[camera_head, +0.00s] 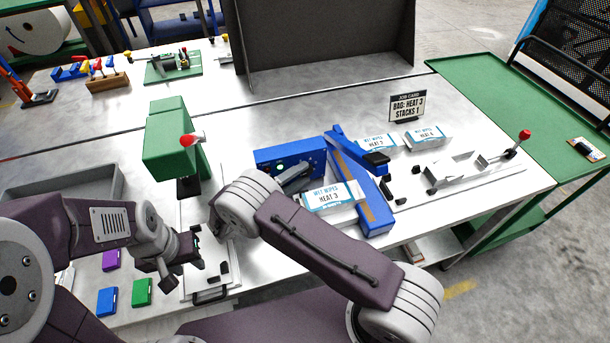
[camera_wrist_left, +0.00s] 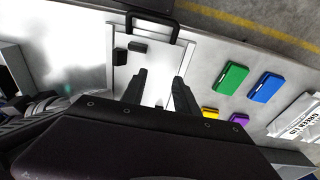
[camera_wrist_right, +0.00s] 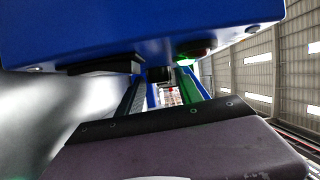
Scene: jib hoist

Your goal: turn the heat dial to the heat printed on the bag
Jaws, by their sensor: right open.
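The blue sealer box (camera_head: 268,158) stands in the middle of the table, with a blue arm (camera_head: 345,150) beside it. I cannot make out the heat dial; my right gripper covers part of the box front. A white bag (camera_head: 325,198) printed "WET WIPES HEAT 3" lies in front of the box. My right gripper (camera_head: 297,178) is open, close against the box front. In the right wrist view the blue box (camera_wrist_right: 160,30) fills the top. My left gripper (camera_wrist_left: 158,85) is open and empty above a white plate at the front left.
A job card (camera_head: 407,107) reads "BAG: HEAT 3, STACKS 1". More wet-wipes bags (camera_head: 424,137) lie behind the blue arm. A green press (camera_head: 168,140) stands left of the box, and a red-knobbed clamp (camera_head: 518,141) is at right. Coloured blocks (camera_head: 142,292) lie front left.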

